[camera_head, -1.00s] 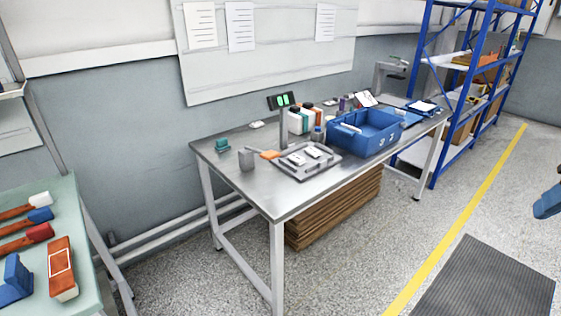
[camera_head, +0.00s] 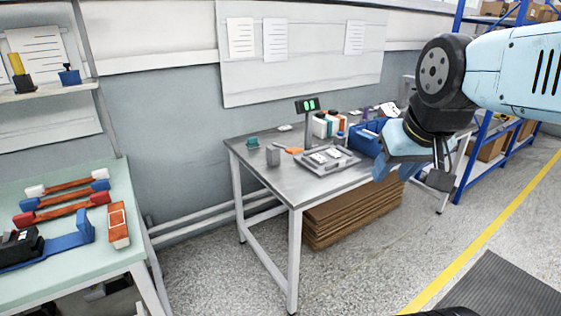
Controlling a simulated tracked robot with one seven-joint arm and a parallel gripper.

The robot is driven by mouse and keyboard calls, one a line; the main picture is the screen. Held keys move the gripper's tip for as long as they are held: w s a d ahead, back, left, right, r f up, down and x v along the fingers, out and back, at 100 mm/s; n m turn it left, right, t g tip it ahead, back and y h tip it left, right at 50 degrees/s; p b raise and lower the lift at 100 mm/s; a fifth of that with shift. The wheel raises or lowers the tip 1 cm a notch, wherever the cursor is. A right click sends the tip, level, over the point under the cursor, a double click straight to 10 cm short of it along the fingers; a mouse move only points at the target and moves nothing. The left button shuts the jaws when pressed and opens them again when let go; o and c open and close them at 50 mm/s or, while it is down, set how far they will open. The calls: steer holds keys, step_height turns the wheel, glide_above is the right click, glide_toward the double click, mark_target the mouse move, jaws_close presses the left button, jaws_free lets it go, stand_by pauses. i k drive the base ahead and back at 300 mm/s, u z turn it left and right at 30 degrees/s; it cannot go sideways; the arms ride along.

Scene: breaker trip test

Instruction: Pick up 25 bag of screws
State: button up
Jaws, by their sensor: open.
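I cannot make out a bag of screws for certain in this view. A grey tray-like scale (camera_head: 345,166) on the metal bench (camera_head: 290,186) bears small white items (camera_head: 324,156) too small to identify. A display with green figures (camera_head: 307,105) stands on a post behind it. A blue bin (camera_head: 362,141) stands to the right of the scale, partly hidden by my arm; its contents are mostly hidden. My gripper (camera_head: 412,176) is open, in the air at the right, in front of the bench's right part. I see nothing held in it.
White and orange bottles (camera_head: 325,124) stand behind the scale. An orange-handled tool (camera_head: 291,150), a grey block (camera_head: 273,155) and a teal item (camera_head: 252,142) lie to its left. A pale green table (camera_head: 70,240) with tools is at left. Blue shelving (camera_head: 466,165) is at right. The floor in front is open.

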mark_target(317, 157)
steer(key=u, duration=0.35)
steer(key=i, duration=1)
steer(key=z, duration=0.05)
